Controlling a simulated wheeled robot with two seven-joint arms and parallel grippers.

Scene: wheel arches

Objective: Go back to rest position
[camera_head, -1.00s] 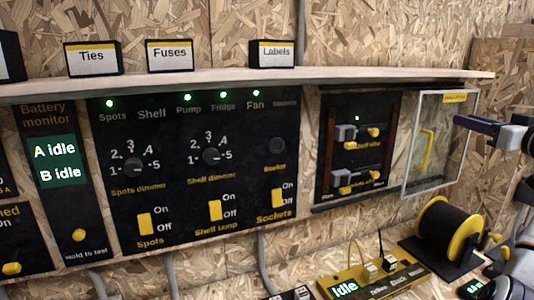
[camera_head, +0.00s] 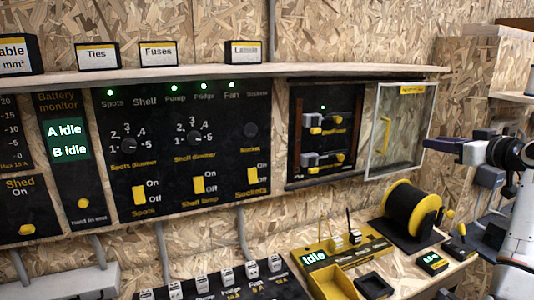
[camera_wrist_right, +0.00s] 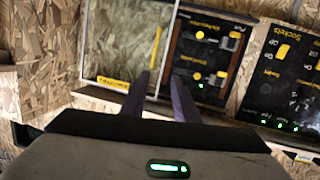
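My right gripper (camera_head: 428,146) is at the right of the head view, in front of the clear framed cover (camera_head: 372,150), which stands swung open beside the breaker box. Its two purple fingers also show in the right wrist view (camera_wrist_right: 160,82), apart with nothing between them. My left gripper is not in the head view. The breaker box (camera_head: 297,135) holds two rows of switch gear with yellow knobs. The wrist view shows the same cover and box upside down.
A control panel (camera_head: 110,150) with dimmers and yellow switches fills the middle. A shelf (camera_head: 215,80) with label boxes runs above it. A black cable reel (camera_head: 405,208) and a yellow tray (camera_head: 332,284) stand on the bench below. Open air lies before the panel.

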